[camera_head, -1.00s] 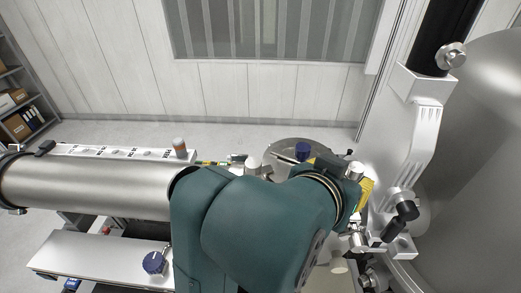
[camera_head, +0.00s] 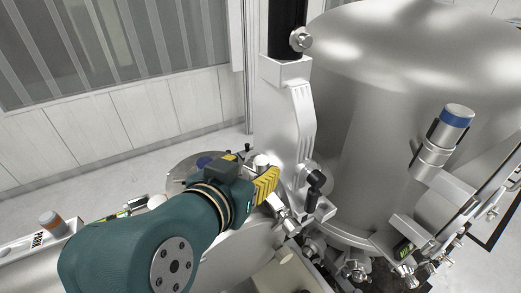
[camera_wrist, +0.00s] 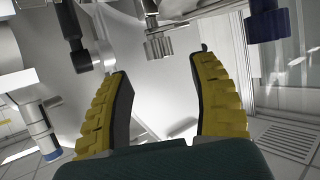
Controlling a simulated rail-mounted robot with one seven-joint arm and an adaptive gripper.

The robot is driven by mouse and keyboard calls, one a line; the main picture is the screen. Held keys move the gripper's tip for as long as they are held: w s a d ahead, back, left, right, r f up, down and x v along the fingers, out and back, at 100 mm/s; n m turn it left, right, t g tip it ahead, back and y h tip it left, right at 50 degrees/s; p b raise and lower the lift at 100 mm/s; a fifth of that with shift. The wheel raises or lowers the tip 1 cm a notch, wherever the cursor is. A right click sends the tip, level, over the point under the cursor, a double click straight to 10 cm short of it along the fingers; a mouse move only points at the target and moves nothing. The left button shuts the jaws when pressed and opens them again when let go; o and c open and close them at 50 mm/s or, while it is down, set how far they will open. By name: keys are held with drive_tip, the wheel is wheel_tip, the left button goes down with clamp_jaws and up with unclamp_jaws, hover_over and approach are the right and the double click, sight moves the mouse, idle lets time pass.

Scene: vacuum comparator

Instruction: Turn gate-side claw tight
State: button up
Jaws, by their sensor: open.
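My gripper (camera_head: 268,184) has yellow ridged fingers and is close to the lower left side of the white gate valve body (camera_head: 287,115). The wrist view shows the gripper (camera_wrist: 161,78) with its two fingers spread and nothing between them. A knurled silver knob (camera_wrist: 158,46) on a metal fitting lies beyond and slightly above the fingertips, apart from them. It looks like a claw screw, but I cannot tell for sure whether it is the gate-side one. In the head view small silver clamp parts (camera_head: 287,222) show just below and right of the gripper.
A black-handled fitting (camera_head: 314,182) sticks out right of my gripper; a black part (camera_wrist: 80,57) hangs left of the fingers. A blue knob (camera_wrist: 268,25) stands to their right. A large steel vessel (camera_head: 375,110) fills the right. Open floor shows behind at left.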

sight(260, 162)
drive_tip(key=x, duration=0.5)
drive_tip(key=shift+w+d+f+p, duration=0.1)
drive_tip(key=shift+w+p, duration=0.2)
drive_tip(key=shift+p, duration=0.1)
clamp_jaws()
